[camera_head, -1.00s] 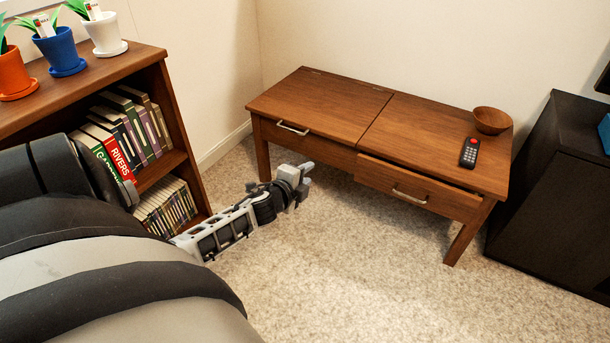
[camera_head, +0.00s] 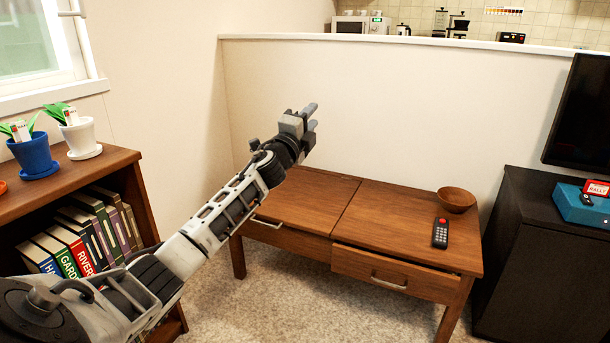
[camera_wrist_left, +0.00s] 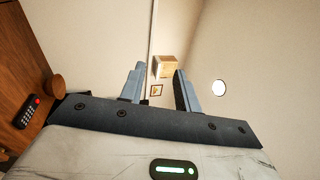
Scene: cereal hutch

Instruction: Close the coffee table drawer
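The wooden coffee table (camera_head: 375,215) stands against the low wall. Its right drawer (camera_head: 395,275) sticks out a little at the front, with a gap along its top edge. Its left drawer (camera_head: 290,239) looks flush, partly hidden by my arm. My left gripper (camera_head: 312,115) is raised above the table's back left part, well away from both drawers. In the left wrist view the two fingers of my left gripper (camera_wrist_left: 156,88) are apart with nothing between them. My right gripper is not in view.
A remote (camera_head: 440,233) and a wooden bowl (camera_head: 456,200) sit on the tabletop. A bookshelf (camera_head: 130,178) with plant pots stands at left. A black cabinet (camera_head: 525,265) is close to the table's right. Carpet (camera_head: 290,300) in front is clear.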

